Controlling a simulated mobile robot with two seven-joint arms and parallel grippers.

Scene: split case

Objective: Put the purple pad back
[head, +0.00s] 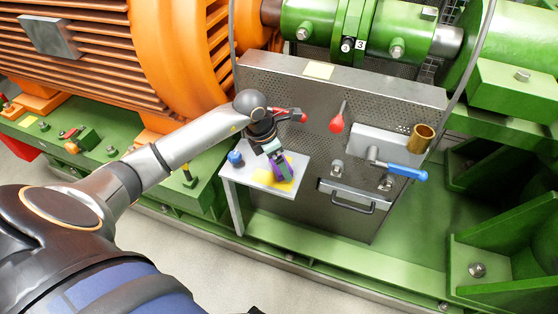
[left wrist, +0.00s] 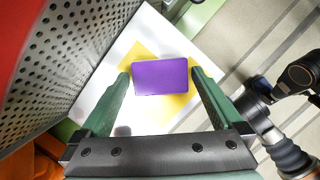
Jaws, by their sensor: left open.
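The purple pad (head: 287,170) is over the yellow patch (head: 266,177) on a small white table (head: 232,181) in the head view. In the left wrist view the purple pad (left wrist: 162,77) shows as a flat rectangle over the yellow patch (left wrist: 146,52). My left gripper (head: 277,160) is over the table, pointing down at the pad. In the left wrist view its green fingers (left wrist: 162,84) are open, one on each side of the pad. I cannot tell whether they touch it. My right gripper does not show.
A blue knob-like item (head: 235,157) is at the table's left. Open floor (head: 215,255) lies in front.

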